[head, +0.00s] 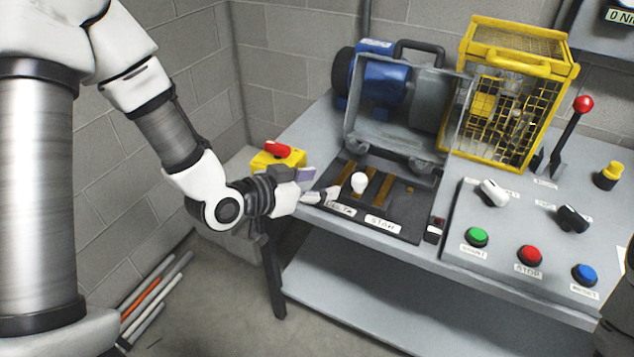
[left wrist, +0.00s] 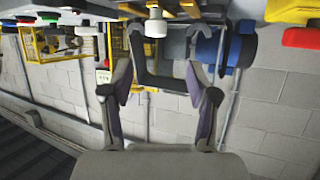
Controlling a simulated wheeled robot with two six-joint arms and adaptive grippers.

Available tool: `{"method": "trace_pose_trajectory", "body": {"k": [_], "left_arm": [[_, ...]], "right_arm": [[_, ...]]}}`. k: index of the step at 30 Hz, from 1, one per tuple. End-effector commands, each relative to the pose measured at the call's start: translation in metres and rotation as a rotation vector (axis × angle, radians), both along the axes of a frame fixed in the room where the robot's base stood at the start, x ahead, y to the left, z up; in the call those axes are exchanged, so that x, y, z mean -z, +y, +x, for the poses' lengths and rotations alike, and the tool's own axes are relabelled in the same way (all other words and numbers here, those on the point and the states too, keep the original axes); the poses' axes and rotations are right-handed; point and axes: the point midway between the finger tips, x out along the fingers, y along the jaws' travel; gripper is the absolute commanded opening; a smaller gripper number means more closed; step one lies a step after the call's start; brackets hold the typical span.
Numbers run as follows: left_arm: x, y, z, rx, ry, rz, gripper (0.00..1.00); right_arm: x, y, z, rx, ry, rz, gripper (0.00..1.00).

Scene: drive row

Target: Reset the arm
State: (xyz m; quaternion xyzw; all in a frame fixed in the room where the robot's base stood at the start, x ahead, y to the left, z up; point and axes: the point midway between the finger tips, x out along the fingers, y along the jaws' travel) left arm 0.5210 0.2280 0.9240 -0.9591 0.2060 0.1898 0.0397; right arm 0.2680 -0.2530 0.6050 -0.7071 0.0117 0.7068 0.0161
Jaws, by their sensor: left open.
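My left gripper (head: 318,186) is open and empty at the left edge of an open dark switch box (head: 405,222) with slots labelled DELTA and STAR. A white ball knob (head: 359,182) stands among the brass strips in the box, just right of the fingers and apart from them. In the left wrist view the open fingers (left wrist: 160,95) show with the white knob (left wrist: 156,26) above and beyond them. The box's grey lid (head: 402,125) stands raised. A lever with a red ball (head: 583,104) stands upright at the right. My right gripper is not in view.
A blue motor (head: 380,80) and a yellow cage (head: 510,90) stand at the back. A sloped panel has green (head: 477,236), red (head: 530,255) and blue (head: 584,274) buttons.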

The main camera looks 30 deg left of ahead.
Motion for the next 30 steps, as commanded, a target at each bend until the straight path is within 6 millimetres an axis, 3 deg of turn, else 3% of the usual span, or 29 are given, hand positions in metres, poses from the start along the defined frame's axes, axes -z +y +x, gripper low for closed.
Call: {"method": "trace_pose_trajectory", "body": {"k": [13,17,20,24,27,30], "left_arm": [[0.003,0.0,-0.001,0.0,0.01,0.001,0.59],[0.043,-0.005,-0.016,0.018,0.119,0.024,0.59],[0.106,-0.013,-0.051,0.048,0.301,0.078,0.59],[0.202,-0.011,-0.134,0.014,0.657,0.169,0.59],[0.247,-0.002,-0.198,-0.065,0.895,0.223,0.59],[0.269,0.012,-0.243,-0.206,1.075,0.261,0.59]], "right_arm": [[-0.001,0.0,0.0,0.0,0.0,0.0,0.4],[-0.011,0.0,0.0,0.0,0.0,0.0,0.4],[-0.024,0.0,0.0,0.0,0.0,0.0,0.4],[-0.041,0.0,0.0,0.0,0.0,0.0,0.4],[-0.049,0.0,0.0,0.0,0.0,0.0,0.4],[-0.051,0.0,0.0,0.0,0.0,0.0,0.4]]}}
